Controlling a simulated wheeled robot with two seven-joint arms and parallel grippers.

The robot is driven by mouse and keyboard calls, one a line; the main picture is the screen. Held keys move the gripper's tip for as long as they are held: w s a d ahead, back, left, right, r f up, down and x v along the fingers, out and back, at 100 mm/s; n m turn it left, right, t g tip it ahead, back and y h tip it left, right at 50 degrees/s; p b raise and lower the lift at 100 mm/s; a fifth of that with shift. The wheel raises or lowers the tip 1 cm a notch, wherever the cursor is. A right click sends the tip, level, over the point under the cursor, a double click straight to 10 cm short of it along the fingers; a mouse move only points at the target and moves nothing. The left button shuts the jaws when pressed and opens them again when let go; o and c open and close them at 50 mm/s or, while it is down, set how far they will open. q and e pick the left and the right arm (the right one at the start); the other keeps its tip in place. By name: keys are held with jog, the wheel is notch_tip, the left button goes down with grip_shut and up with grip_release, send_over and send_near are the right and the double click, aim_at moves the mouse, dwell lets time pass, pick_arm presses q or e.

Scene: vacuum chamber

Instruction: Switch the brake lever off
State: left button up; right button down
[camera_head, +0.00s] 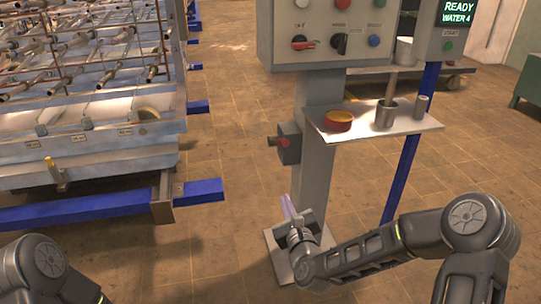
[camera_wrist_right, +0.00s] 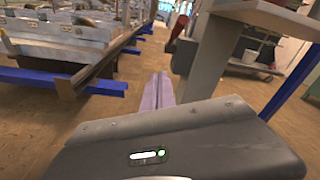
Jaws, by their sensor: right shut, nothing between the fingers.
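A grey box with a red handle (camera_head: 279,142) is fixed to the left side of the panel's post. The red handle also shows in the right wrist view (camera_wrist_right: 180,27), at the top. A red-handled switch (camera_head: 303,43) and a black one (camera_head: 340,42) sit on the control panel; I cannot read which control is the brake lever. My right gripper (camera_head: 287,206) is shut and empty, in front of the post and below the side box, touching nothing that I can see. Its fingers show together in the wrist view (camera_wrist_right: 158,92). My left gripper is out of view.
A shelf (camera_head: 345,131) sticks out from the post with a red-rimmed round tin (camera_head: 338,120), a grey mortar-like cup (camera_head: 386,113) and a small cylinder (camera_head: 421,105). A rack on a blue frame (camera_head: 80,215) stands at left. Floor between rack and post is clear.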

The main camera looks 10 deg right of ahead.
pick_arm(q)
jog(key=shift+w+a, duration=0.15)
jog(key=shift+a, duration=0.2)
pick_arm(e)
jog(key=r+m, duration=0.1)
jog(key=m, duration=0.1)
jog(key=d+r+m+t+h, duration=0.1)
jog(key=m, duration=0.2)
jog(key=r+m, duration=0.1)
jog(key=m, duration=0.1)
jog(key=shift+w+d+h, duration=0.25)
jog(key=shift+h, duration=0.05)
jog(key=shift+w, duration=0.15)
send_near(280, 142)
notch_tip(280, 142, down, 4)
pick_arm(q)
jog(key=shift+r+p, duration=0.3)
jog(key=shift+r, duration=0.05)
pick_arm(e)
jog(key=w+r, duration=0.1)
jog(key=w+d+r, duration=0.1)
jog(key=w+r, duration=0.1)
jog(key=shift+w+d+r, duration=0.1)
jog(key=shift+w+d, duration=0.15)
jog(key=shift+r, duration=0.1)
